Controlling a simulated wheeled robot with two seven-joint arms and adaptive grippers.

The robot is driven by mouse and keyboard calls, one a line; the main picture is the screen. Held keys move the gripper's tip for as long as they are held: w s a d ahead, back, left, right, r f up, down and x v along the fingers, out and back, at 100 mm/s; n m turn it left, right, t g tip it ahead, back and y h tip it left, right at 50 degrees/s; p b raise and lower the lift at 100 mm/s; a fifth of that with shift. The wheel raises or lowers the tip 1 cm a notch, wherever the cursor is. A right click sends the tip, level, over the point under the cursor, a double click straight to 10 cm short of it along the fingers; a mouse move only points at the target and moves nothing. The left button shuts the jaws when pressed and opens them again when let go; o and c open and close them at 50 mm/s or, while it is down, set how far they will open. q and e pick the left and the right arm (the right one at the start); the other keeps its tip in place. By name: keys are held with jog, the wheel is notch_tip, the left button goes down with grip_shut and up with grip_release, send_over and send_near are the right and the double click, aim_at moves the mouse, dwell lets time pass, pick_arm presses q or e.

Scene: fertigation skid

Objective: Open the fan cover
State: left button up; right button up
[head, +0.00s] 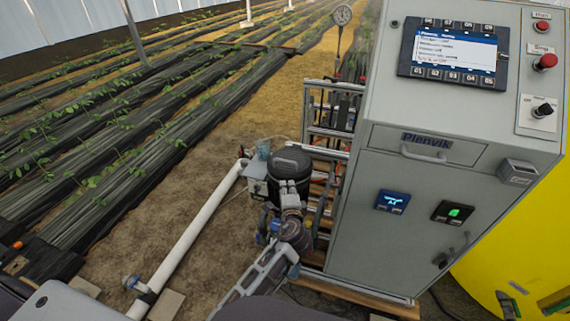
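The grey control cabinet (362,218) stands at the right. No part of it is clearly marked as the fan cover. A small light-grey box (517,172) sticks out from the upper right of its front; I cannot tell whether this is the fan cover. A drawer-like panel labelled Plenvik, with a bar handle (424,155), sits left of it and looks shut. A dark latch handle (450,252) is lower right on the front. A grey link of mine shows at the bottom left, but I cannot make out the left gripper's fingers. The right gripper is not in view.
A screen panel (452,52) and red buttons (545,62) are on the cabinet's sloped top. A black-domed unit (290,162) and piping stand left of it. A white pipe (190,237) crosses the soil. A yellow tank (530,245) is behind on the right.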

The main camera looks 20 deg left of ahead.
pick_arm(q)
notch_tip(320, 180, up, 3)
jog(key=w+t, duration=0.1)
jog(key=b, duration=0.3)
send_near(286, 162)
jog(key=x, duration=0.4)
jog(key=w, duration=0.2)
jog(key=w+a+f+b, duration=0.1)
jog(key=shift+w+m, duration=0.1)
jog(key=shift+m, duration=0.3)
jog(key=shift+w+a+f, duration=0.1)
jog(key=shift+w, duration=0.25)
jog(key=shift+b+x, duration=0.55)
jog(key=shift+x, duration=0.4)
jog(key=shift+w+a, duration=0.15)
jog(key=shift+w, duration=0.15)
jog(key=shift+c, duration=1.1)
grip_shut()
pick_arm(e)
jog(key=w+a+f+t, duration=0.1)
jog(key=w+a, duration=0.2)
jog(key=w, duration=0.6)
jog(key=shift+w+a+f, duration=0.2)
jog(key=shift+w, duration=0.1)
